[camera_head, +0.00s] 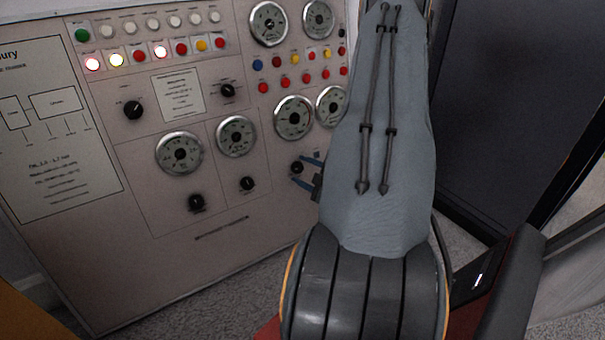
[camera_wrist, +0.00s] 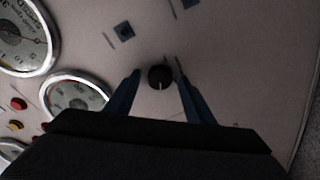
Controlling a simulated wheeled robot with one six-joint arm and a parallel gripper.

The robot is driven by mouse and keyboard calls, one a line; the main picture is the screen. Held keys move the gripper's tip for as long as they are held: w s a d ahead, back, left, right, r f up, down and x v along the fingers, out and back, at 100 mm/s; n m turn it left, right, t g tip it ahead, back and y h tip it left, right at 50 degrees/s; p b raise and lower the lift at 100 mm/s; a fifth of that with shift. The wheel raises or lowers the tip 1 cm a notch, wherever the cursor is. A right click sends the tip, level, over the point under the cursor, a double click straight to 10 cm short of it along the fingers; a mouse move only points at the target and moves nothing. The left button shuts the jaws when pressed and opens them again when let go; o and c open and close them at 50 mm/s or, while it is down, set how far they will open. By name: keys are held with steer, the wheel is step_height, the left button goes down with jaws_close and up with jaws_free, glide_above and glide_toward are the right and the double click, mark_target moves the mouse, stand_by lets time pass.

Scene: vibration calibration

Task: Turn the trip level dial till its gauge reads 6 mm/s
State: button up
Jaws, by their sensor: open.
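A small black dial (camera_head: 297,168) sits low on the panel, below a round white gauge (camera_head: 294,118). In the wrist view the dial (camera_wrist: 160,77) shows a pale mark on its lower part. My gripper (camera_head: 301,170) is open, with its blue fingers on either side of this dial. In the wrist view a gap shows between dial and fingers; I cannot tell whether the tips reach its depth. The labels and the gauge's reading are too small to read, so I cannot tell whether this is the trip level dial.
The upright panel (camera_head: 225,262) carries similar dials to the left (camera_head: 247,184) and further left (camera_head: 196,202), each below a gauge. Rows of coloured buttons and lamps (camera_head: 181,48) are above. My arm hides the panel's right part. A dark screen-like surface (camera_head: 520,100) stands right.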

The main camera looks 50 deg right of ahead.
steer(key=shift+c, duration=0.5)
steer(key=c, duration=1)
steer(key=shift+o, duration=0.2)
steer(key=shift+r+m+p, duration=0.1)
steer(key=shift+m+p, duration=0.2)
steer(key=shift+p, duration=0.25)
steer(key=m+p, duration=0.1)
steer(key=p, duration=0.1)
steer(key=shift+m+p, duration=0.35)
steer(key=shift+m, duration=0.05)
steer(key=m+p, duration=0.3)
steer(key=p, duration=0.1)
steer(key=m+p, duration=0.4)
steer(key=m, duration=0.1)
steer(key=shift+t, duration=0.4)
steer(key=shift+f+m+p, duration=0.2)
steer(key=shift+m+p, duration=0.8)
steer(key=shift+m, duration=0.4)
